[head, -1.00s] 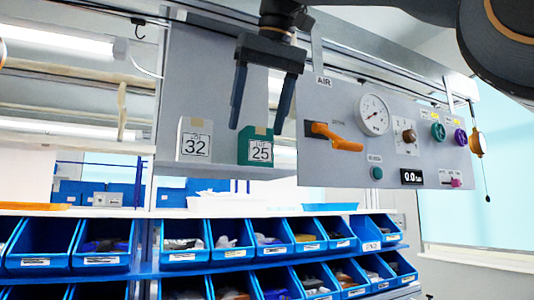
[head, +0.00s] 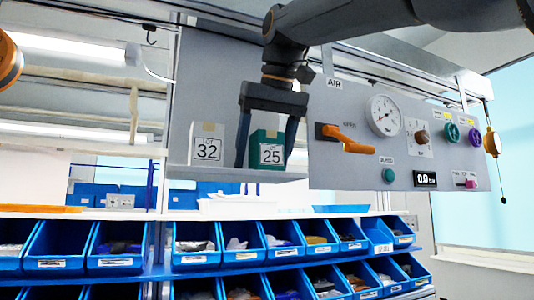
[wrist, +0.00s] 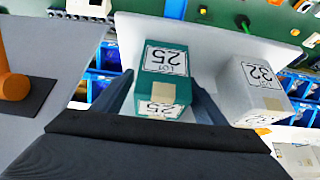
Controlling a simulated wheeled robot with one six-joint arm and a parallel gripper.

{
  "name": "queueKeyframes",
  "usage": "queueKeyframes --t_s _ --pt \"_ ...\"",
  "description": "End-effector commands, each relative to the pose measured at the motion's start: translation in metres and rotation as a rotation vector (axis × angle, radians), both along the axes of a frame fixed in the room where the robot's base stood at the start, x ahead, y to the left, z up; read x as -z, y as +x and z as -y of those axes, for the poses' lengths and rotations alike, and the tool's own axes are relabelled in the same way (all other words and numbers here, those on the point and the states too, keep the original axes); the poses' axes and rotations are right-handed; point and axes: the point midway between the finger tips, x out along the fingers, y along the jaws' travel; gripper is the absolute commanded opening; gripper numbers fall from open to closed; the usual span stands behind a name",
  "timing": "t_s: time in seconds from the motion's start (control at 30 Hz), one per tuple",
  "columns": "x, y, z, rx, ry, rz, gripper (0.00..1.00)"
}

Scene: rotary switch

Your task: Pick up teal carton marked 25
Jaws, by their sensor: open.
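The teal carton marked 25 (head: 267,150) stands upright on a small grey shelf (head: 225,174). My gripper (head: 265,155) is open and points down, with one finger on each side of the teal carton in the head view. In the wrist view the teal carton (wrist: 164,82) sits between the two open fingers (wrist: 163,92). Its label reads upside down there, and a tan tape patch shows on its top edge. I cannot tell whether the fingers touch it.
A white carton marked 32 (head: 206,146) stands left of the teal one on the same shelf. A grey control panel (head: 350,165) with an orange lever (head: 345,138), gauge and knobs is close on the right. Blue bins (head: 240,240) fill the racks below.

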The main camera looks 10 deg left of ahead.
Motion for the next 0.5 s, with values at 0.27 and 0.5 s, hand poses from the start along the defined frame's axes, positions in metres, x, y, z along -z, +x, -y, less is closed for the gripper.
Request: queueKeyframes --t_s 0.27,0.5 --pt "-0.0001 0.0 0.0 0.0 0.0 0.0 0.32" --pt "-0.0004 0.0 0.0 0.0 0.0 0.0 0.19"
